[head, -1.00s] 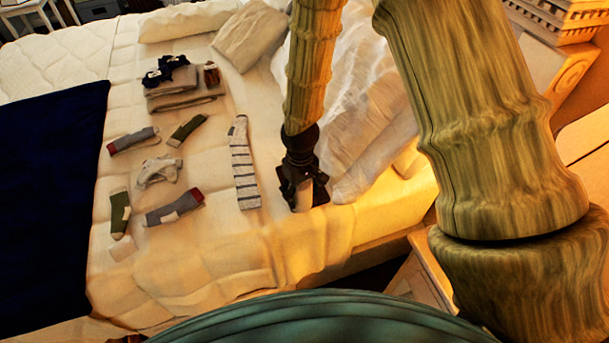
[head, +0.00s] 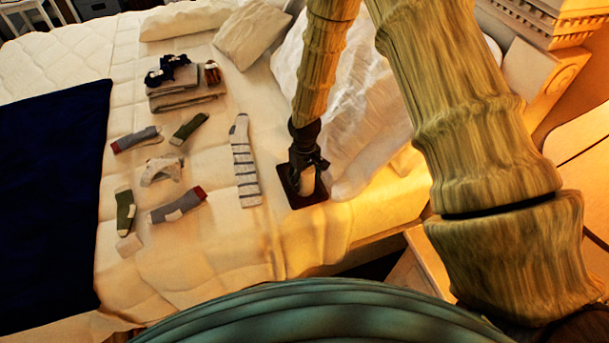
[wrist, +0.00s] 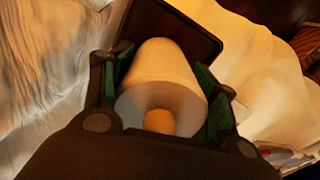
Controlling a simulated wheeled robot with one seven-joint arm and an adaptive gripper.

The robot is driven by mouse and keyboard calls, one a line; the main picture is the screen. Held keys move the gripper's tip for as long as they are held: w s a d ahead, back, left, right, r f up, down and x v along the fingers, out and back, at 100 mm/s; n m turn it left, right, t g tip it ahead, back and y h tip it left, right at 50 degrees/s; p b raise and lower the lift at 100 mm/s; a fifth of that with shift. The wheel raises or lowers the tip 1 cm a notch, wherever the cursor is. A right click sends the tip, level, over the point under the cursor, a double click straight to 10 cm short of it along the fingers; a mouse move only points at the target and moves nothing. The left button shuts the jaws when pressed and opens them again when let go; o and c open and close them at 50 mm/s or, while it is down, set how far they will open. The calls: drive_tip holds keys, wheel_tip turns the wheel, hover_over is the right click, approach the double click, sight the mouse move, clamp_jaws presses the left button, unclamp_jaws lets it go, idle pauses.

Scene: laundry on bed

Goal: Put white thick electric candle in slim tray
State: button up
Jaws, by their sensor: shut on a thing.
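The white thick electric candle (wrist: 160,80) is between the two fingers of my gripper (wrist: 160,95) in the wrist view, and the gripper is shut on it. In the head view the candle (head: 307,181) shows as a pale shape below my gripper (head: 308,168). The slim tray (head: 302,200) is a dark, flat, square piece on the bed near its right edge. It also shows in the wrist view (wrist: 180,28), beyond the candle. The candle is over the tray in the head view. I cannot tell whether its base touches the tray.
Several socks, among them a striped one (head: 244,165), lie left of the tray. Folded cloths (head: 185,95) lie further back. A rumpled white pillow or cover (head: 355,130) is close on the right. The bed's front edge is near.

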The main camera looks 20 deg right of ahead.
drive_tip(key=shift+f, duration=0.2)
drive_tip(key=o, duration=1.1)
drive_tip(key=shift+r+b, duration=1.45)
drive_tip(key=shift+r, duration=4.7)
